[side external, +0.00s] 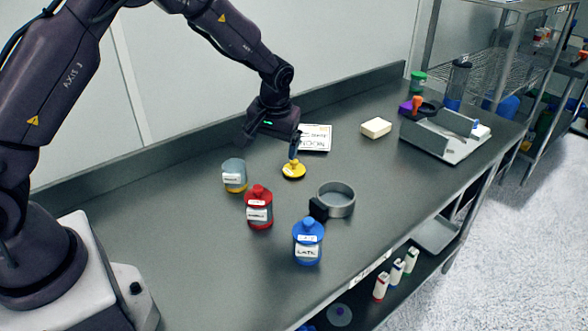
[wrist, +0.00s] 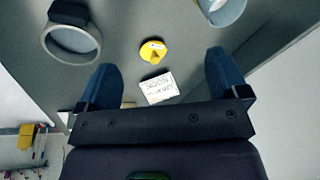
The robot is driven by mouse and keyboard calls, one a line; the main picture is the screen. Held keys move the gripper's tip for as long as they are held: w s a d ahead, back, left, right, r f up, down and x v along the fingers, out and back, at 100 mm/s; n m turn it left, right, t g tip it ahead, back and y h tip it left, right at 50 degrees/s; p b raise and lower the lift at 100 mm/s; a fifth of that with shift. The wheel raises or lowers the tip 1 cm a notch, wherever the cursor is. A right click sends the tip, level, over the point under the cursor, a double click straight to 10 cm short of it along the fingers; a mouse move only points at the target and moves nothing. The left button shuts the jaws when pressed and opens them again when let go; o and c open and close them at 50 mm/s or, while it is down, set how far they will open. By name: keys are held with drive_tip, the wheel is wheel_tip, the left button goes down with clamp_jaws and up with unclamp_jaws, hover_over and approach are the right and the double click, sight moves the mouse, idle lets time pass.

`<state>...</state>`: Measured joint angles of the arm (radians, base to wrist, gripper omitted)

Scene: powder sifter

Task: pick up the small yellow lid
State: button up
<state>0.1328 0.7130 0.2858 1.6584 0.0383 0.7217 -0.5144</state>
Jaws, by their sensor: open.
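The small yellow lid (side external: 293,171) lies on the dark table with its raised knob upward. It also shows in the wrist view (wrist: 152,52), ahead of the fingertips and between their lines. My gripper (side external: 270,146) is open and empty, pointing down above the table just behind the lid. In the side view one finger ends close to the lid's knob; I cannot tell whether it touches. Both blue-grey fingers show spread wide in the wrist view (wrist: 163,70). An open jar (side external: 235,176) with yellow contents and a white label stands left of the lid.
A red jar (side external: 259,209) and a blue jar (side external: 307,243) stand in front, beside a round grey sifter (side external: 337,200). A white sign (side external: 315,137) lies behind the lid. A pale block (side external: 376,128) and a scale (side external: 445,136) are to the right.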

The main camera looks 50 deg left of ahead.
sight(294, 161)
drive_tip(key=w+a+f+n+t+y, duration=0.15)
drive_tip(key=w+n, duration=0.25)
drive_tip(key=w, duration=0.4)
drive_tip(key=shift+t, duration=0.35)
drive_tip(key=x, duration=1.3)
drive_tip(key=shift+s+f, duration=0.15)
drive_tip(key=shift+f, duration=0.2)
drive_tip(key=c, duration=1)
